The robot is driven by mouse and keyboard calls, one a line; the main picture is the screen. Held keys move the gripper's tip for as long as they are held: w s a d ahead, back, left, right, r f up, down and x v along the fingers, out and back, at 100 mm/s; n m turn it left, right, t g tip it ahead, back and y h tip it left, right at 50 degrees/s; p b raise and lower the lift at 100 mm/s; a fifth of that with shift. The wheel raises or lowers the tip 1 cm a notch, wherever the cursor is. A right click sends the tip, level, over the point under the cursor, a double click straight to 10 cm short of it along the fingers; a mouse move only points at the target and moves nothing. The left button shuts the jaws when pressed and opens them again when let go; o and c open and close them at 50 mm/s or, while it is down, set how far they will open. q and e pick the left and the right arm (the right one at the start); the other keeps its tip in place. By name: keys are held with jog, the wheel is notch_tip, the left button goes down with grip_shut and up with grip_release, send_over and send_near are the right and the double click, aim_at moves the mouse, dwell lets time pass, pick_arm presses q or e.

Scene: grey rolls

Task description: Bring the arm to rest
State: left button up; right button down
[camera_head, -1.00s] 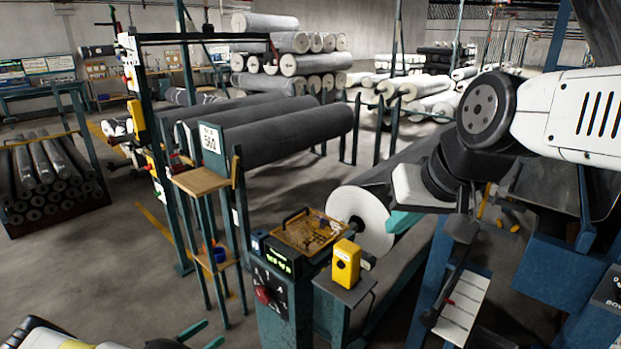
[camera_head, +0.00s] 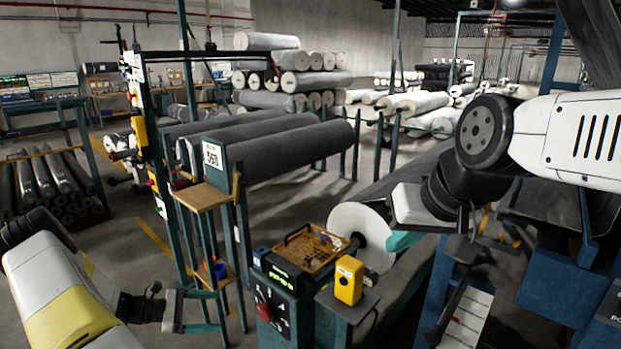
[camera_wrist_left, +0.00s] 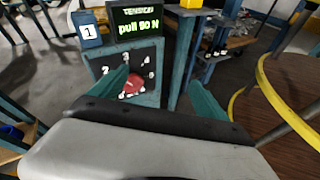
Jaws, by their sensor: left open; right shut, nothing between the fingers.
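My left arm (camera_head: 60,290) comes in from the lower left. Its gripper (camera_head: 212,308) has two teal fingers spread apart, with nothing between them, left of the control post. In the left wrist view the open fingers (camera_wrist_left: 160,92) point towards the dial panel (camera_wrist_left: 140,62) with its red knob (camera_wrist_left: 131,85); floor and panel show between them. My right arm (camera_head: 560,135) reaches in from the right. Its gripper (camera_head: 402,243) is shut and empty, in front of the white end of a grey roll (camera_head: 362,232).
The control post carries a green display (camera_head: 287,273), a wooden tray (camera_head: 308,250) and a yellow box (camera_head: 348,280). A teal frame with wooden shelves (camera_head: 202,196) stands behind my left gripper. Grey rolls (camera_head: 285,150) lie on racks behind. Floor is open at left centre.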

pick_arm(q)
jog(key=s+d+r+m+g+y, duration=0.25)
jog(key=d+r+m, duration=0.25)
jog(key=r, duration=0.7)
jog(key=s+d+r+m+g+y, duration=0.2)
jog(key=d+r+m+y, duration=0.3)
jog(key=r, duration=0.7)
jog(key=s+d+r+m+t+y, duration=0.2)
jog(key=s+r+m, duration=0.3)
jog(key=s+r, duration=0.2)
jog(key=s+d+r+m+t+y, duration=0.2)
jog(key=s+r+m, duration=0.3)
jog(key=s+r, duration=0.3)
jog(key=shift+s+d+r+t, duration=0.3)
jog(key=shift+s+d+t, duration=0.1)
jog(key=shift+s+t, duration=0.45)
